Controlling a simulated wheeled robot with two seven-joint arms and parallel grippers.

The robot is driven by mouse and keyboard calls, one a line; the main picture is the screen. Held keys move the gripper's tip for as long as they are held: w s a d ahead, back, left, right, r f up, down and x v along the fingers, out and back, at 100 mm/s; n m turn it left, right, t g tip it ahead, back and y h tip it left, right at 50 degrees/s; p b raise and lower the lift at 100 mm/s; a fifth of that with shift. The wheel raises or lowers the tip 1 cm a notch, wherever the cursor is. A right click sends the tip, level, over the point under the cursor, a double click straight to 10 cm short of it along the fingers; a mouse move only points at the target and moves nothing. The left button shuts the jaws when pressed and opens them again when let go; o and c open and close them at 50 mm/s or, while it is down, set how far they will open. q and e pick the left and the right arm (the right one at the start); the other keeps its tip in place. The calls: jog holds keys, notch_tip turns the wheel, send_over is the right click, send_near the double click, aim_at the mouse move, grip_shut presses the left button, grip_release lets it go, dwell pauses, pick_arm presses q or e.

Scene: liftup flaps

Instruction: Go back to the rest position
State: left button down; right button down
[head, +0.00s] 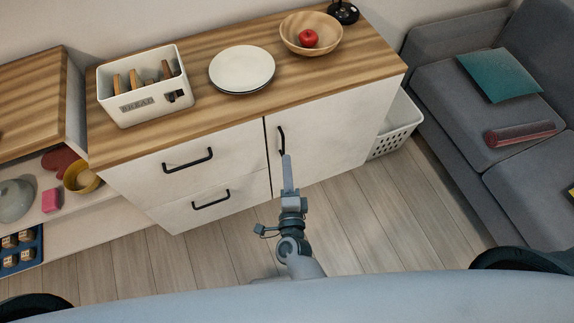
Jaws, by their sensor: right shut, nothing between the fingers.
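My right gripper (289,172) is in the lower middle of the head view, its fingers together and empty. Its tip overlaps the lower part of the black handle (281,140) of the white cabinet door (325,125); I cannot tell whether they touch. The door is closed. To its left, the cabinet has two closed drawers with black handles (188,160). My left gripper is not in view.
On the wooden top stand a white bread bin (128,105), plates (242,68) and a bowl (293,45) with a red apple (307,38). A white basket (398,125) and grey sofa (455,115) are at right. Open shelving (100,215) is at left. Bare floor (350,225) lies in front.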

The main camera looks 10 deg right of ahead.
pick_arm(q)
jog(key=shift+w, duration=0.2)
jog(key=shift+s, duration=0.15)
pick_arm(e)
jog(key=s+d+f+n+g+y, duration=0.1)
jog(key=s+f+n+g+y, duration=0.15)
jog(key=s+f+n, duration=0.65)
jog(key=s+d+f+n+g+y, duration=0.1)
jog(key=s+d+f+n+g, duration=0.2)
jog(key=f, duration=1.2)
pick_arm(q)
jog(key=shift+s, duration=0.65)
pick_arm(e)
jog(key=s+d+f+n+g+h, duration=0.1)
jog(key=s+d+f+n+g, duration=0.3)
jog(key=s+f, duration=0.5)
jog(key=s+d+f+n+g+h, duration=0.1)
jog(key=s+d+f+n+g, duration=0.3)
jog(key=s+d+f, duration=0.4)
jog(key=s+d+n, duration=0.1)
jog(key=s, duration=0.3)
jog(key=shift+s+f+g, duration=0.2)
jog(key=shift+f+g, duration=0.15)
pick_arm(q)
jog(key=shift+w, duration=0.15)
